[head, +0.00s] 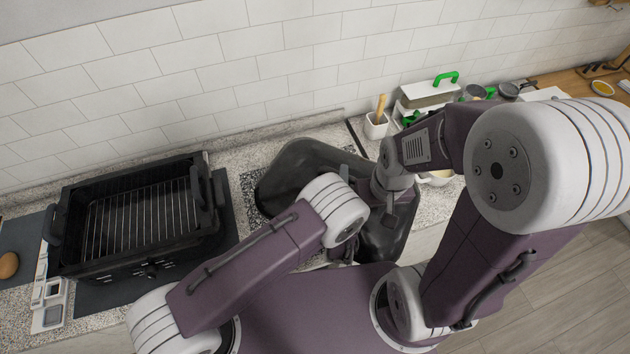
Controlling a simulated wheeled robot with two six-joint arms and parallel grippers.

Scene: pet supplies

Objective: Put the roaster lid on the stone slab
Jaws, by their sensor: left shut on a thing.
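The roaster lid (290,172) is a large, glossy black domed cover in the middle of the head view, partly behind my arms. My left gripper (344,250) is shut on the lid near its front; its fingertips are mostly hidden by my own wrist. A dark speckled patch that looks like the stone slab (248,192) shows at the lid's left edge; the lid covers most of it. I cannot tell whether the lid touches the slab.
A black roaster with a wire rack (140,215) stands on a dark mat at the left. An egg (8,265) lies at the far left. A white utensil cup (376,125) and a green-handled box (428,95) stand behind the lid at the right. A tiled wall closes the back.

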